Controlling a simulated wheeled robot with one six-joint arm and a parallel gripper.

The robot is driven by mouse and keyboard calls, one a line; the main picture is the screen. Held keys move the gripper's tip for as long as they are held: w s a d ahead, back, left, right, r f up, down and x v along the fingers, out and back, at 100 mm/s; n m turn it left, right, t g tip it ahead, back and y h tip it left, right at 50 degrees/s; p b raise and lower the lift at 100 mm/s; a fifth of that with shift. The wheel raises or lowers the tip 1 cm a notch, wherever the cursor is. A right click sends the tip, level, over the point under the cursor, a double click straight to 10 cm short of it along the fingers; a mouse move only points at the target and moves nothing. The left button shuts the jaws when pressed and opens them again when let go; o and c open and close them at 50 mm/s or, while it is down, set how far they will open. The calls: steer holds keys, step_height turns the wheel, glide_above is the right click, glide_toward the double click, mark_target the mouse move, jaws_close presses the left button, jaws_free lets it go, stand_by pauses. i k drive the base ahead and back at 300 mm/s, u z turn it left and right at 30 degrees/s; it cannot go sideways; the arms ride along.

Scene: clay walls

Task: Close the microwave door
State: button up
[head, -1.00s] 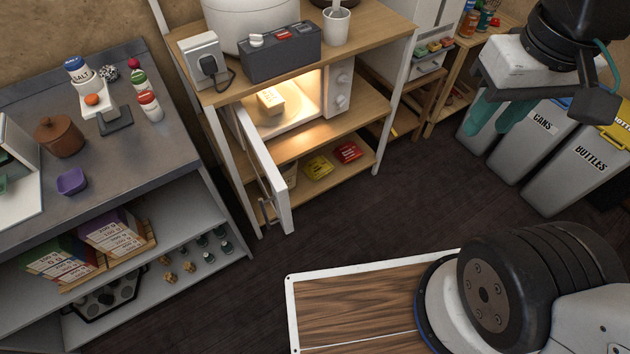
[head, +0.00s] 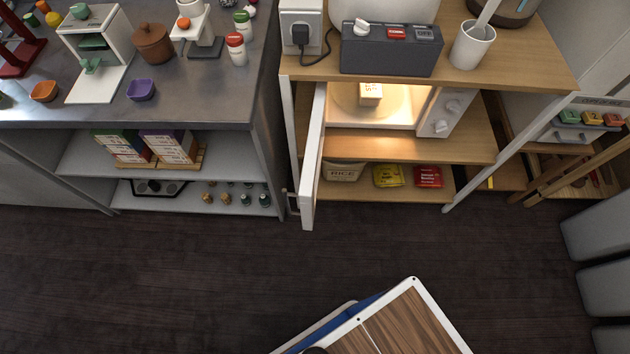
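The microwave (head: 449,112) sits on the middle shelf of a wooden rack, with its lit cavity facing me. Its white door (head: 313,160) stands wide open, swung out toward me on the left side, seen almost edge-on. A handle (head: 293,203) shows at the door's lower left. A small pale box (head: 371,94) with lettering is inside on the plate. My gripper is not in view, so its distance from the door cannot be seen.
A grey counter (head: 200,112) with shelves stands close to the left of the open door. Food packets (head: 389,176) lie on the shelf under the microwave. Grey bins (head: 598,220) stand at the right. The dark floor (head: 230,270) before the rack is clear.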

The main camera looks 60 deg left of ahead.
mark_target(309, 182)
steer(key=i, duration=0.9)
steer(key=u, duration=2)
